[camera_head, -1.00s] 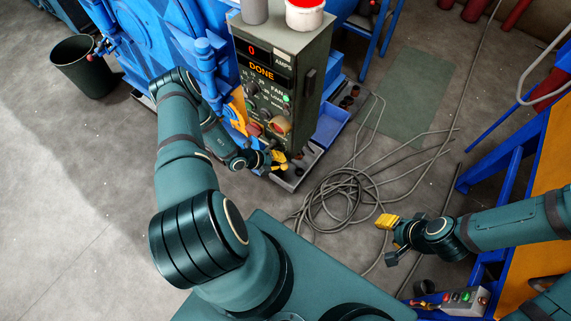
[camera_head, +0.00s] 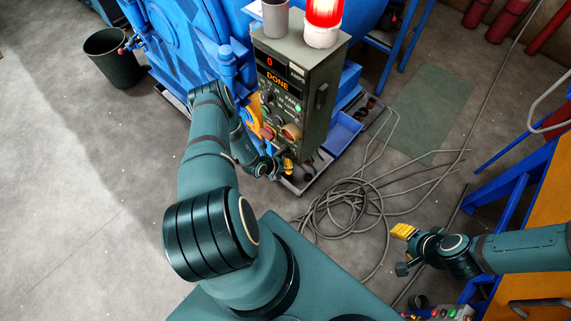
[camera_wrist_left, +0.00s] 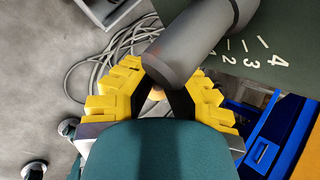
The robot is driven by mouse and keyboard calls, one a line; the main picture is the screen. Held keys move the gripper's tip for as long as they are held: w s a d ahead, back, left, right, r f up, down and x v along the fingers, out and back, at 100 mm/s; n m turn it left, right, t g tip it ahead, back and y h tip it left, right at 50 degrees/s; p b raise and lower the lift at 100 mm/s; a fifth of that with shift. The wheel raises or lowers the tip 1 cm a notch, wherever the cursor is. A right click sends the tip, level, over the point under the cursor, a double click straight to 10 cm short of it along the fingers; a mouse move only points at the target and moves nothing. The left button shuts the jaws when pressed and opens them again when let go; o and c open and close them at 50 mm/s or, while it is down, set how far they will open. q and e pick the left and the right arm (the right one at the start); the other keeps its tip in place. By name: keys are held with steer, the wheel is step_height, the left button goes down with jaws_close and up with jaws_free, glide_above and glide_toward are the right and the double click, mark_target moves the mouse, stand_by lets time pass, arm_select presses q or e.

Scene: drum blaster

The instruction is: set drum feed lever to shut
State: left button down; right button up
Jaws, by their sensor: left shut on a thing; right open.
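My left gripper (camera_head: 287,166) is low at the front of the grey-green control cabinet (camera_head: 313,110), with little of its yellow fingers showing. In the left wrist view, its ridged yellow fingers (camera_wrist_left: 165,88) are shut on a dark grey cylindrical grip (camera_wrist_left: 195,45), which crosses between them at a slant. This grip looks like a lever handle, but its mount is hidden. Beside it is a dark green plate (camera_wrist_left: 270,75) with white marks and the numerals 1 to 4. No "shut" label is readable. My right gripper (camera_head: 402,249) is open and empty, away from the cabinet at right.
The cabinet display (camera_head: 278,82) reads "DONE". A beacon (camera_head: 322,22) and a grey cup (camera_head: 275,18) stand on top. Loose cables (camera_head: 345,208) lie on the floor. A blue bin (camera_head: 343,130) sits beside the cabinet, a dark bucket (camera_head: 114,57) at far left.

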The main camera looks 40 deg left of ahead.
arm_select(q)
steer(key=shift+w, duration=0.15)
steer(key=c, duration=1)
jaws_free()
steer(key=shift+s, duration=0.2)
steer(key=v, duration=1.1)
steer(key=shift+s+r, duration=0.15)
steer(key=shift+r, duration=0.2)
